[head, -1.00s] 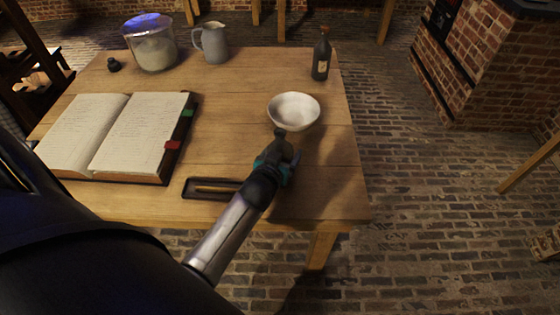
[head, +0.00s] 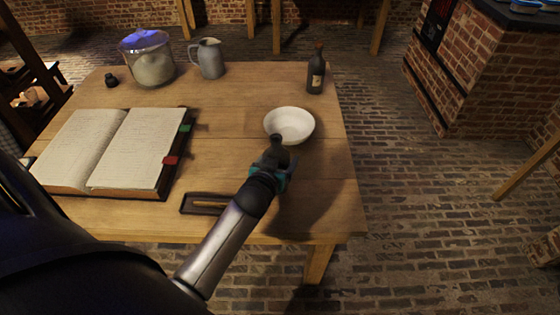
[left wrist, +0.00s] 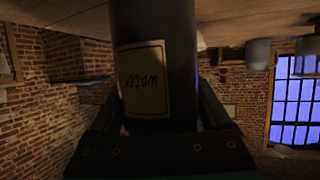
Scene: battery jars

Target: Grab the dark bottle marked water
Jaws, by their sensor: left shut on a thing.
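My left gripper (head: 276,164) is shut on a dark bottle (head: 276,146) near the front right of the table, just in front of the white bowl. In the left wrist view the dark bottle (left wrist: 153,25) stands between the two fingers (left wrist: 160,110). Its cream label (left wrist: 144,80) reads "water", upside down in that picture. In the head view the gripper hides most of the bottle, and I cannot tell whether its base touches the table. My right gripper is not in view.
The white bowl (head: 289,125) is just beyond the held bottle. A second dark bottle (head: 316,75) stands at the back right. A grey jug (head: 210,60), a glass jar (head: 150,62), an open book (head: 110,150) and a small tray (head: 187,204) are also on the table (head: 235,110).

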